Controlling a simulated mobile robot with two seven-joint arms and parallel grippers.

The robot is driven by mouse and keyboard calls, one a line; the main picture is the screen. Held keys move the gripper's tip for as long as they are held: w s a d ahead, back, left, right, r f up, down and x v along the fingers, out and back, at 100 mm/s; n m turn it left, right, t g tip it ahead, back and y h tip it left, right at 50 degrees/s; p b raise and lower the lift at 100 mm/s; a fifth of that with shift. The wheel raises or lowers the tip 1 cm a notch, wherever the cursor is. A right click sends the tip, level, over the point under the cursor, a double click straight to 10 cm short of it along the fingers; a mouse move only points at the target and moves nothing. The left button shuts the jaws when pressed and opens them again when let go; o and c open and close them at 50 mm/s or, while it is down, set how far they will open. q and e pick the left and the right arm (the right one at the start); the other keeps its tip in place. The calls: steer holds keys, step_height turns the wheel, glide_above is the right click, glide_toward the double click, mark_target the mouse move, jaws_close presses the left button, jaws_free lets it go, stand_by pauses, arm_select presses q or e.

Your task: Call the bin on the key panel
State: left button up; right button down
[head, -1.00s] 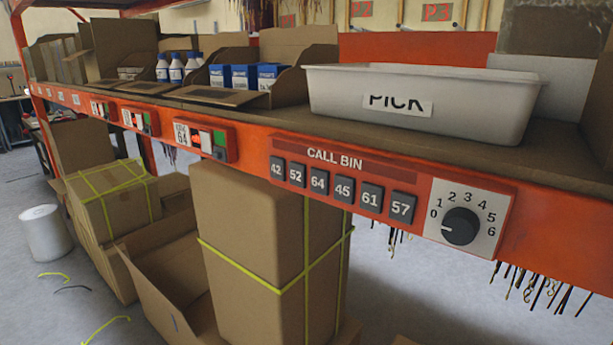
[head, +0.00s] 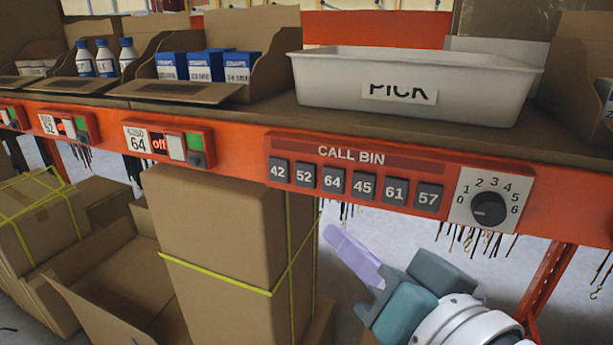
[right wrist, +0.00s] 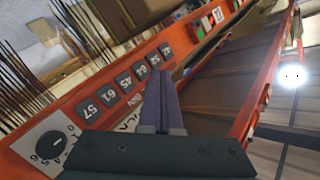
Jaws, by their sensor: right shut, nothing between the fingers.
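The key panel (head: 350,180), labelled CALL BIN, is on the orange shelf beam. Its dark keys read 42 (head: 279,170), 52, 64 (head: 334,182), 45, 61 and 57 (head: 428,198) from left to right. A dial (head: 488,210) marked 0 to 6 is at its right end, its pointer toward the low numbers at left. My right gripper (head: 345,248) is below the panel in the head view, shut and empty, apart from the keys. In the right wrist view its closed fingers (right wrist: 162,95) point along the tilted key row (right wrist: 125,80). My left gripper is not in view.
A white PICK tray (head: 420,85) stands on the shelf above the panel. Open cartons hold blue boxes (head: 205,68) and bottles (head: 105,58). A label unit reading 64 with "off" (head: 165,142) is left of the panel. A tall strapped carton (head: 220,230) stands below. Dark hooks hang under the beam.

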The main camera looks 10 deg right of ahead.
mark_target(363, 186)
steer(key=shift+w+d+b, duration=0.2)
steer(key=shift+w+d, duration=0.6)
steer(key=shift+w, duration=0.4)
steer(key=shift+w+d+b, duration=0.2)
steer(key=shift+w+d, duration=0.65)
steer(key=shift+w, duration=0.4)
steer(key=shift+w+d+b, duration=0.2)
steer(key=shift+w+d, duration=0.6)
steer(key=shift+w, duration=0.4)
steer(key=shift+w, duration=0.1)
steer(key=shift+w+d, duration=0.25)
